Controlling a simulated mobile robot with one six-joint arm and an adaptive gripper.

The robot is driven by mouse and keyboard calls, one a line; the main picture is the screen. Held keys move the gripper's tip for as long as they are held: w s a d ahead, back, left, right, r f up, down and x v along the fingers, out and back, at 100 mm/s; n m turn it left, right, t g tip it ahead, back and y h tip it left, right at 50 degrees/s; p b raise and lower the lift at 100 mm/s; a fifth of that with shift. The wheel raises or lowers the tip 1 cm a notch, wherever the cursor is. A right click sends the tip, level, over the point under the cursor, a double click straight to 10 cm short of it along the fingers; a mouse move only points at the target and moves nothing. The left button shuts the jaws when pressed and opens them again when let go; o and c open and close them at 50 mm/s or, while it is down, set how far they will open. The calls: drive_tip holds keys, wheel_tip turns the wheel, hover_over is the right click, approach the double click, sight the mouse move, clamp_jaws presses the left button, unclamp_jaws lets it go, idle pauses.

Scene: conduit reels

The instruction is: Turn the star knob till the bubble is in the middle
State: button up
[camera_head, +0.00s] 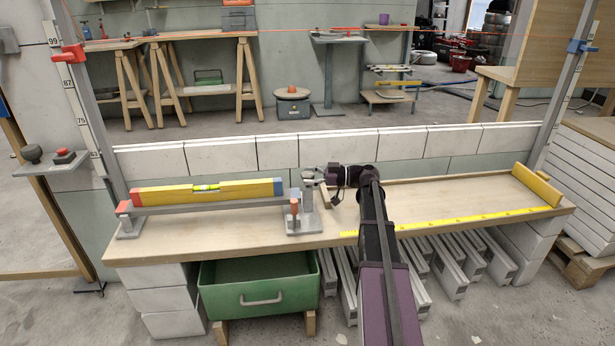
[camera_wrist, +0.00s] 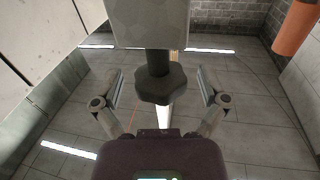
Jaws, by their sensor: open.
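The dark star knob (camera_wrist: 158,88) sits on a short dark stem under a grey block (camera_wrist: 150,20) in the wrist view. My gripper (camera_wrist: 160,92) is open, with one finger on each side of the knob and a visible gap on both sides. In the head view my gripper (camera_head: 318,175) is at the grey upright bracket (camera_head: 308,212), and the knob cannot be made out clearly there. A yellow spirit level (camera_head: 165,195) lies on a grey bar left of the bracket. Its green vial (camera_head: 206,187) shows, but the bubble's place is too small to tell.
A wooden bench (camera_head: 240,228) carries everything, with a low white block wall (camera_head: 225,153) behind. A yellow measuring tape (camera_head: 440,224) lies along the right front edge. The bench's right half is mostly clear.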

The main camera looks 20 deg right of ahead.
drive_tip(key=c, duration=1.2)
drive_tip(key=shift+o, duration=0.2)
drive_tip(key=shift+s+a+m+t+h, duration=0.1)
drive_tip(key=shift+m+t+h, duration=0.25)
drive_tip(key=shift+t, duration=0.25)
drive_tip(key=m+t+h, duration=0.4)
drive_tip(key=shift+a+t, duration=0.1)
drive_tip(key=shift+t, duration=0.3)
drive_tip(key=m+t+h, duration=0.3)
drive_tip(key=m+h, duration=0.1)
drive_tip(key=h, duration=0.1)
drive_tip(key=shift+m+h, duration=0.25)
drive_tip(key=shift+h, duration=0.1)
drive_tip(key=shift+m+t+h, duration=0.6)
drive_tip(key=shift+m+h, duration=0.7)
drive_tip(key=shift+h, duration=0.7)
drive_tip(key=shift+w+d+h, duration=0.2)
drive_tip(key=shift+h, duration=0.1)
